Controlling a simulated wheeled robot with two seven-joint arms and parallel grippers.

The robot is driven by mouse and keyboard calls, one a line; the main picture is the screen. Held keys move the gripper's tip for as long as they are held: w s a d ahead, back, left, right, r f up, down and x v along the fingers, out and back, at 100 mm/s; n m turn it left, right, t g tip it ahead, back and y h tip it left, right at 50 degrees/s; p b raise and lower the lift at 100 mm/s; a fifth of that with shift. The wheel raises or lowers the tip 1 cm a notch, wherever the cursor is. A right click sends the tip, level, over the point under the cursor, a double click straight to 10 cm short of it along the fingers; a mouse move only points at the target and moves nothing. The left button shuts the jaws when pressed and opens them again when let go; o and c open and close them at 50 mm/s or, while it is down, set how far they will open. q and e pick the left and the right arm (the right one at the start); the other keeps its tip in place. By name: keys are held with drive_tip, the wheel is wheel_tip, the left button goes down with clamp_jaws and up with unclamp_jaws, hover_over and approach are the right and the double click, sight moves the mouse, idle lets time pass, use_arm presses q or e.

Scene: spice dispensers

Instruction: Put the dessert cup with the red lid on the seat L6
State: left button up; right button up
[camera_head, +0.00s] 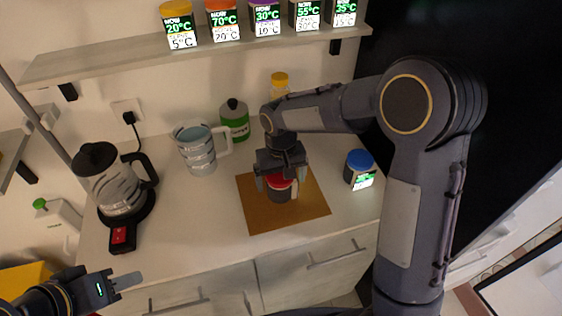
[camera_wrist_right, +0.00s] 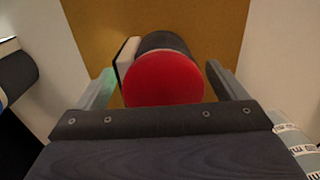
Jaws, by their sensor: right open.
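The dark dessert cup with the red lid (camera_head: 279,188) stands upright on a brown square mat (camera_head: 254,216) on the counter. In the right wrist view its round red lid (camera_wrist_right: 164,80) faces the camera, with a pale label plate at its left side. My right gripper (camera_head: 281,181) is over the cup from above. Its jaws are open, with one finger on each side of the lid and gaps visible in the right wrist view. My left gripper (camera_head: 124,282) is at the lower left, away from the cup; its jaw opening is unclear. I cannot make out a seat marked L6.
A blue-lidded jar (camera_head: 359,168) stands right of the mat. A mug (camera_head: 198,150), a green bottle (camera_head: 234,121), a yellow-capped jar (camera_head: 280,84) and a kettle (camera_head: 112,183) stand behind or left. Several labelled jars line the wall shelf (camera_head: 120,62). The counter front is clear.

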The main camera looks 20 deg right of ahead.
wheel_tip(320, 180, up, 10)
drive_tip(key=shift+f, duration=0.2)
drive_tip(key=shift+s+r, duration=0.1)
drive_tip(key=shift+r, duration=0.3)
